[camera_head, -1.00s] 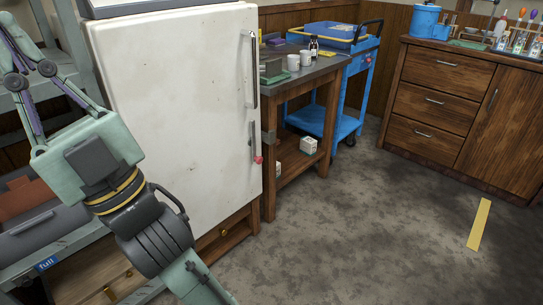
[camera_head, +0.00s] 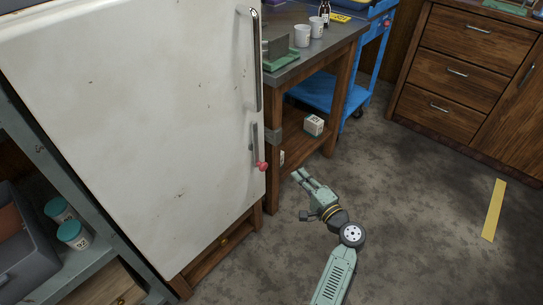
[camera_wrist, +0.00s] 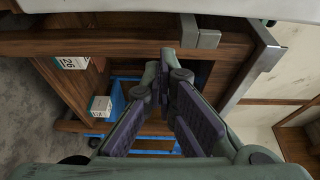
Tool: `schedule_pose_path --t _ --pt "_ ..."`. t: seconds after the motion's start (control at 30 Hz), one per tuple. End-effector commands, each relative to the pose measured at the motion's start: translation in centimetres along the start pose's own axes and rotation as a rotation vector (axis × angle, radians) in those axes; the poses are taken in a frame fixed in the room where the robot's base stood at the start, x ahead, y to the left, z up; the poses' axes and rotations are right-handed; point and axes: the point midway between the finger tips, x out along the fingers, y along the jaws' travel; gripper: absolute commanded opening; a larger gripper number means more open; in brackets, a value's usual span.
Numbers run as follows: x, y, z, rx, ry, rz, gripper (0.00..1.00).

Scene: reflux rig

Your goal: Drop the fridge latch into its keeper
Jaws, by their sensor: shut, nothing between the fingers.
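The white fridge door (camera_head: 140,110) stands closed at the left in the head view. Its latch (camera_head: 254,143) is a short grey lever low on the door's right edge, with a red knob (camera_head: 262,166) at its lower end.
A wooden bench (camera_head: 335,105) with white cups (camera_head: 302,36) stands right of the fridge, with a small labelled box (camera_head: 313,125) on its lower shelf. A blue cart (camera_head: 325,90) is behind it. A grey rack (camera_head: 90,250) is at the left. Floor at right is open.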

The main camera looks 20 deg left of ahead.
Motion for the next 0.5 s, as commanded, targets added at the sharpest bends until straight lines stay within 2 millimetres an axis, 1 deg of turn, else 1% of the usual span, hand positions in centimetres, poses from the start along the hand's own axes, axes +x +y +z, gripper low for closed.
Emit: schedule_pose_path --t 0.07,0.17,0.27,0.5 --pt "-0.3 0.5 -0.1 0.024 0.0 -0.002 0.0" --pt "0.5 0.5 -0.1 0.029 -0.001 -0.004 0.0" --pt "2.2 0.3 -0.1 0.028 -0.003 -0.004 0.0" --pt "7.5 0.2 -0.1 0.025 -0.002 -0.003 0.0"
